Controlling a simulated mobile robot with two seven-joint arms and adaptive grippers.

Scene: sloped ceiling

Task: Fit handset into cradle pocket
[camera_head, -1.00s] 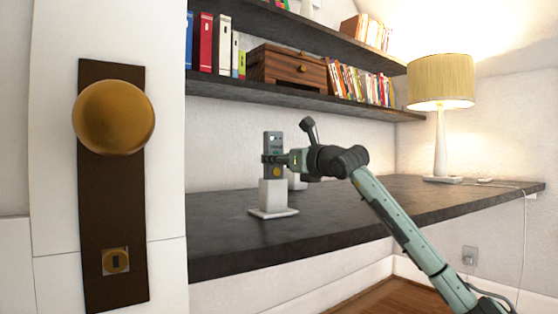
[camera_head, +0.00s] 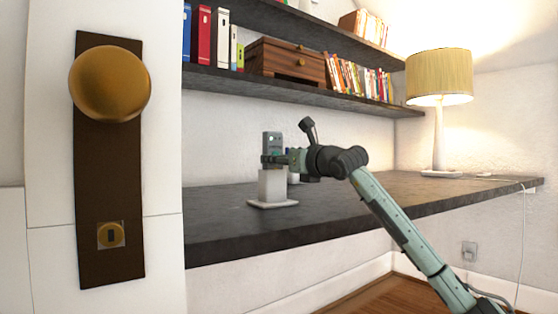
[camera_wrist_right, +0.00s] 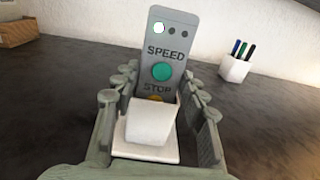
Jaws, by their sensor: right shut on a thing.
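The handset (camera_head: 272,141) is a grey upright slab. In the right wrist view its face (camera_wrist_right: 168,52) shows the words SPEED and STOP, a green button and part of an orange one. The white cradle (camera_head: 272,186) stands on its flat base on the dark counter; it also shows in the right wrist view (camera_wrist_right: 150,122). The handset's lower end is behind the cradle's front wall and appears to be inside the pocket; its depth is hidden. My right gripper (camera_head: 273,158) is shut on the handset just above the cradle, fingers on both sides. My left gripper is out of view.
A white pen cup (camera_wrist_right: 235,68) stands behind the cradle. A lamp (camera_head: 439,130) stands at the counter's right end. Shelves with books and a wooden box (camera_head: 287,64) hang above. The counter (camera_head: 350,207) is clear to the right. A door knob (camera_head: 110,83) is at near left.

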